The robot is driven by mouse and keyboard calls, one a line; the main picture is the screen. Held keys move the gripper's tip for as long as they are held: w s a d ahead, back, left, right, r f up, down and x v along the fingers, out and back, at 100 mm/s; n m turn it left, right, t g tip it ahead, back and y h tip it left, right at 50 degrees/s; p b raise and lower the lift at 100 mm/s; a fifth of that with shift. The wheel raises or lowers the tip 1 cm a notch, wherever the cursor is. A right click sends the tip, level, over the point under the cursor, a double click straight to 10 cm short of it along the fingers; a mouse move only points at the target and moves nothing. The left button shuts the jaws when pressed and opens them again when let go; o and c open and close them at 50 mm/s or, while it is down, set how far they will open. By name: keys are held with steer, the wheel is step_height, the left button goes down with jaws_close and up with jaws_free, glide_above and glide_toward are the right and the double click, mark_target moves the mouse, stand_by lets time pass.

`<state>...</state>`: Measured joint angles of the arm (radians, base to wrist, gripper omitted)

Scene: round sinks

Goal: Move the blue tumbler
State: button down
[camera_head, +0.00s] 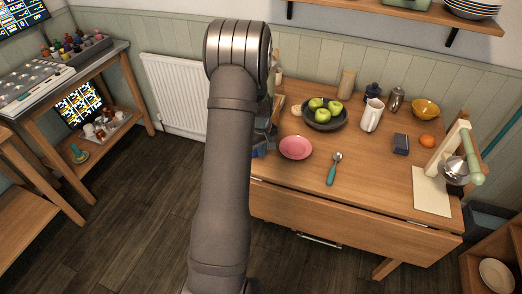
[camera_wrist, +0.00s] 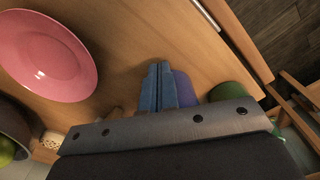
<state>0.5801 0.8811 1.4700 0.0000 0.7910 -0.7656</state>
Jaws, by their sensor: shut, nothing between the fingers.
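My gripper (camera_wrist: 158,68) is shut and empty, its two blue-grey fingers together above the wooden table. In the wrist view a blue-violet rounded thing (camera_wrist: 184,88), probably the blue tumbler, shows just right of the fingers and is partly hidden by them. I cannot tell whether they touch. In the head view my arm hides most of the gripper and that part of the table. A small blue patch shows beside the arm, but I cannot tell whether it is finger or tumbler.
A pink plate (camera_head: 296,148) lies close by, with a dark bowl (camera_head: 325,124) of green apples behind it. A green thing (camera_wrist: 231,94) is near the table edge. A teal-handled spoon (camera_head: 334,169), white jug (camera_head: 372,115) and orange (camera_head: 427,141) stand or lie rightward. The front middle is clear.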

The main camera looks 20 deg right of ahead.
steer(key=s, duration=0.3)
steer(key=shift+d, duration=0.3)
step_height(320, 180, up, 10)
steer(key=s+a+f+n+t, duration=0.1)
steer(key=s+n+t, duration=0.35)
steer(key=n, duration=1.25)
steer(key=s+f+n+t, duration=0.1)
steer(key=s+n+t, duration=0.35)
steer(key=n, duration=1.25)
steer(key=shift+n+y, duration=0.3)
steer(key=x, duration=0.9)
steer(key=shift+w, duration=0.2)
steer(key=w, duration=0.2)
steer(key=shift+w+a+r, duration=0.1)
steer(key=shift+w, duration=0.8)
